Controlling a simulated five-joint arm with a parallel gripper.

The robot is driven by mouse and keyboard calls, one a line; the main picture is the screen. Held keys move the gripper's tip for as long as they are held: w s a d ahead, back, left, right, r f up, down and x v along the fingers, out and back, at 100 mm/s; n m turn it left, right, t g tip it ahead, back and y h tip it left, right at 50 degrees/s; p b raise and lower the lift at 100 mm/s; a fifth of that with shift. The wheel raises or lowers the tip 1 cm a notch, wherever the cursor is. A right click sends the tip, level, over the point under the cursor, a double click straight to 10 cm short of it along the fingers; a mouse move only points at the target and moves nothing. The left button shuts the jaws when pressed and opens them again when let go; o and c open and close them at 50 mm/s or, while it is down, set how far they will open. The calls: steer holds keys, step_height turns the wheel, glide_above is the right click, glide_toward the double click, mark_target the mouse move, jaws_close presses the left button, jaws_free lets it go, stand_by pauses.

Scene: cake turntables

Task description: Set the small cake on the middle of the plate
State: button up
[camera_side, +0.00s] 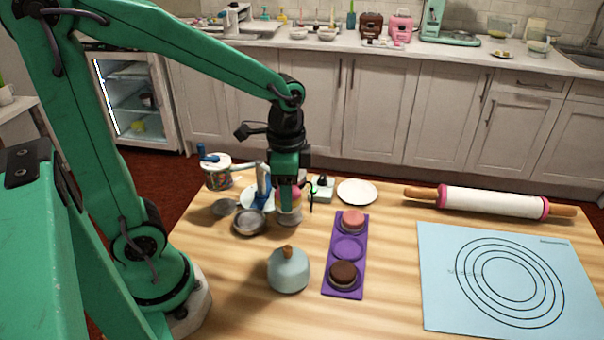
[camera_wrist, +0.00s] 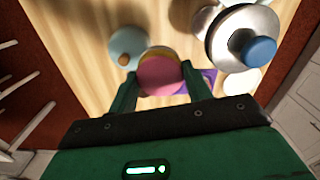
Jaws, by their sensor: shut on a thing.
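My gripper (camera_side: 290,188) points down over the back left of the table and is shut on a small pink-topped cake (camera_side: 296,198). The wrist view shows the cake (camera_wrist: 160,76) between both fingers, with a yellowish layer at its edge. In the side view the fingers hide part of it. A greyish round piece (camera_side: 289,217) shows just below it; I cannot tell whether they touch. A white plate (camera_side: 357,191) lies bare to the right of my gripper, apart from the cake.
A purple tray (camera_side: 349,249) holds a pink cake (camera_side: 352,219) and a brown cake (camera_side: 343,273), its middle place empty. A pale blue dome (camera_side: 288,271) stands in front. Metal pans (camera_side: 250,223) crowd the left. A rolling pin (camera_side: 492,203) and blue mat (camera_side: 440,300) lie right.

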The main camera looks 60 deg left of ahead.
steer(key=w+d+f+m, duration=0.1)
steer(key=w+d+m, duration=0.1)
steer(key=w, duration=0.9)
steer(key=w+d+f+m, duration=0.2)
steer(key=w, duration=0.9)
glide_above(357, 192)
step_height(357, 192, down, 6)
steer(key=shift+f, duration=0.25)
steer(key=shift+f, duration=0.1)
steer(key=shift+f, duration=1.9)
steer(key=shift+f, duration=0.15)
steer(key=o, duration=1)
steer(key=shift+o, duration=0.2)
